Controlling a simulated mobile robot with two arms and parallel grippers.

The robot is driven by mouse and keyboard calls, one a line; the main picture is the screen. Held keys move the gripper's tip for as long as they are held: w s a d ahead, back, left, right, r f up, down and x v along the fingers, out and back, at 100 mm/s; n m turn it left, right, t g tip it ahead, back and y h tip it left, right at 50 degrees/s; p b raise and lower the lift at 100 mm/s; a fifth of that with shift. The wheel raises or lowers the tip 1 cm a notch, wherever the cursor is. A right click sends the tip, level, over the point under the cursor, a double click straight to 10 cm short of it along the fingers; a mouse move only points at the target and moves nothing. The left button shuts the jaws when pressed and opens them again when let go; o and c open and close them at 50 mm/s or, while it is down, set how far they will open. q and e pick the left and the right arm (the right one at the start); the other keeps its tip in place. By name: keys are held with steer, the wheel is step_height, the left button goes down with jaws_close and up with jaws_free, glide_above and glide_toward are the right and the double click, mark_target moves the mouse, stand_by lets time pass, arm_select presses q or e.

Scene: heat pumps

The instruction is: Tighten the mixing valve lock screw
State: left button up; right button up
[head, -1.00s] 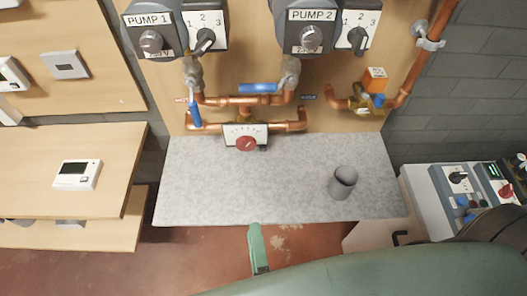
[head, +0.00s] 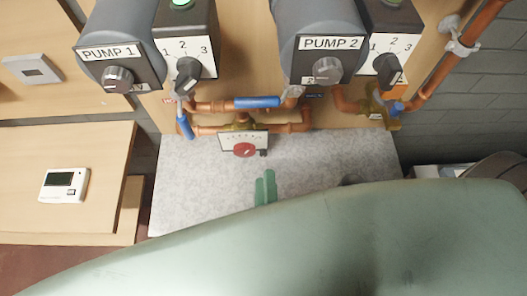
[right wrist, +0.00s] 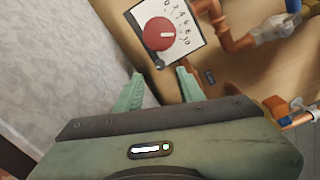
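The mixing valve has a red knob (head: 244,150) on a white scale plate (head: 230,141), set in copper pipes above the grey counter. In the right wrist view the red knob (right wrist: 159,34) and plate (right wrist: 186,20) show beyond the fingers. A small dark lock screw (head: 264,153) sits at the plate's lower right corner; it also shows in the right wrist view (right wrist: 160,65), at the plate's near corner. My right gripper (head: 265,188) is in front of and below the valve, apart from it. In the right wrist view its green fingers (right wrist: 159,90) are spread and empty. My left gripper is out of view.
Pump 1 (head: 120,52) and pump 2 (head: 325,45) overhang the pipework. Blue-handled valves (head: 257,102) sit above the mixing valve. The speckled counter (head: 190,185) is clear on the left. A dark object (head: 350,180) is mostly hidden behind my arm.

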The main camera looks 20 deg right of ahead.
mark_target(264, 156)
steer(key=p+x, duration=0.1)
steer(key=x, duration=0.5)
steer(key=shift+s+p, duration=0.1)
steer(key=shift+p, duration=0.25)
steer(key=shift+s, duration=0.1)
jaws_close()
